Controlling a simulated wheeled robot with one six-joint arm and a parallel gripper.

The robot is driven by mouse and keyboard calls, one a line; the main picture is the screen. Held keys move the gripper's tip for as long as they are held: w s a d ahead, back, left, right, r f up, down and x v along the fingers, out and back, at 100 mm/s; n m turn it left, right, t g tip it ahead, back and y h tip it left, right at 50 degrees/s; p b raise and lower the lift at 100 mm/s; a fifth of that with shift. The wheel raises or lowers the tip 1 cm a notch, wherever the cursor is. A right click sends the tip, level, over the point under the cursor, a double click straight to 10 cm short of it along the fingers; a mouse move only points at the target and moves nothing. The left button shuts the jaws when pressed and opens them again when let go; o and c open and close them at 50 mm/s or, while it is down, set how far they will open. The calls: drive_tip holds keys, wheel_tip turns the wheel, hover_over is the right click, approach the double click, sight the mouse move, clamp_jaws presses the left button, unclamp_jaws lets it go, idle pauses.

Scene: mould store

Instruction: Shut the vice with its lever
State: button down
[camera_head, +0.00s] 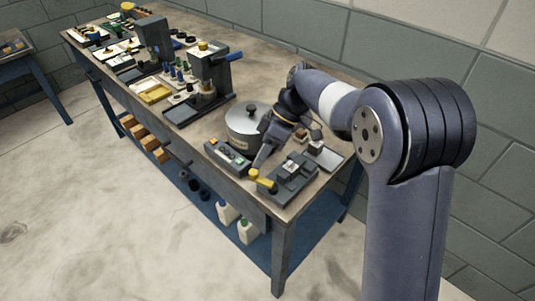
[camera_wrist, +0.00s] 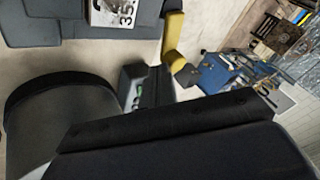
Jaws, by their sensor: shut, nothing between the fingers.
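The vice (camera_head: 291,178) is a dark grey block on the near right end of the workbench, with a light piece showing at its middle. Its yellow lever (camera_head: 262,180) sticks out at its left side, towards the bench's front edge. My gripper (camera_head: 264,154) is shut and empty, pointing down just behind the lever; I cannot tell whether it touches it. In the wrist view the yellow lever (camera_wrist: 173,38) stands beside the grey vice (camera_wrist: 50,25), which is cut off at the top. My dark gripper (camera_wrist: 170,122) fills the lower part there.
A round grey pot (camera_head: 243,128) with a black knob stands behind my gripper. A control box (camera_head: 228,158) with buttons lies left of the lever. A small plate with a block (camera_head: 322,152) lies to the right.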

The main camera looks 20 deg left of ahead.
drive_tip(key=shift+s+a+n+h, duration=0.2)
drive_tip(key=shift+n+h, duration=0.1)
drive_tip(key=shift+n, duration=0.1)
drive_tip(key=shift+s+a, duration=0.35)
drive_tip(key=shift+s, duration=0.3)
drive_tip(key=shift+r, duration=0.1)
